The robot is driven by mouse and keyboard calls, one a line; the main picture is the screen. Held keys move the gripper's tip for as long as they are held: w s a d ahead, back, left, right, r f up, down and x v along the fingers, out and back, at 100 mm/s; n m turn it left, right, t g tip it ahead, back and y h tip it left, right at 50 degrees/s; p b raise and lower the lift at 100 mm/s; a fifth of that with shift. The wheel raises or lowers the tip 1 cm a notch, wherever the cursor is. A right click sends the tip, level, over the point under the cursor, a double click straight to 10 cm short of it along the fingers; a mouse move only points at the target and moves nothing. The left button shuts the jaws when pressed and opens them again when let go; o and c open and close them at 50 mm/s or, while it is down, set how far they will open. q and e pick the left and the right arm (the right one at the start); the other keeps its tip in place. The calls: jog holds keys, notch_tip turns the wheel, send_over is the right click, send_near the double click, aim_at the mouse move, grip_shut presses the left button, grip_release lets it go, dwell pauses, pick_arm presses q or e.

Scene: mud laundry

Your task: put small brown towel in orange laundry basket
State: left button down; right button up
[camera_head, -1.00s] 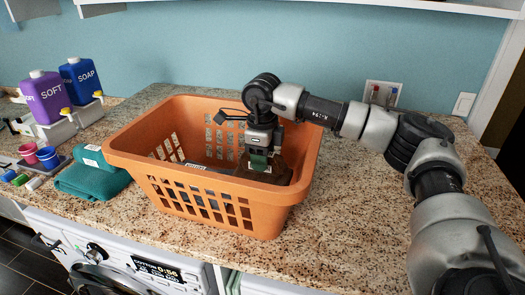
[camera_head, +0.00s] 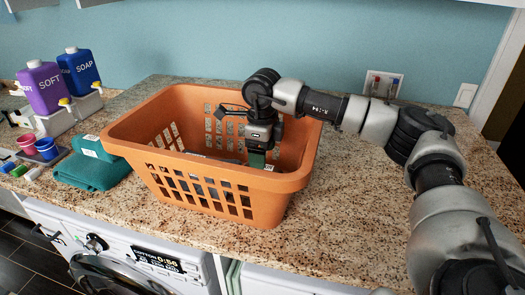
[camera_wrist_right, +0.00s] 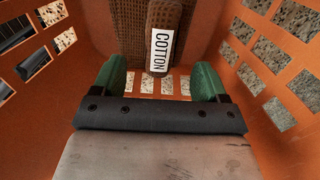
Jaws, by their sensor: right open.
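The orange laundry basket (camera_head: 214,207) stands on the granite counter. My right gripper (camera_head: 257,160) points down inside it, towards its right side. In the right wrist view my right gripper (camera_wrist_right: 160,82) is open, with its green fingers apart and nothing between them. The small brown towel (camera_wrist_right: 178,15), with a white COTTON label, lies inside the basket just beyond the fingertips. In the head view the towel is hidden by the basket wall and gripper. My left gripper is not in view.
A folded teal towel (camera_head: 92,172) lies left of the basket. Another item (camera_head: 222,157) shows in the basket. The counter right of the basket is clear.

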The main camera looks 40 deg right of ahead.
jog(key=shift+r, duration=0.15)
jog(key=shift+r, duration=0.35)
notch_tip(320, 180, up, 22)
jog(key=p, duration=0.6)
jog(key=shift+p, duration=0.3)
jog(key=shift+f, duration=0.15)
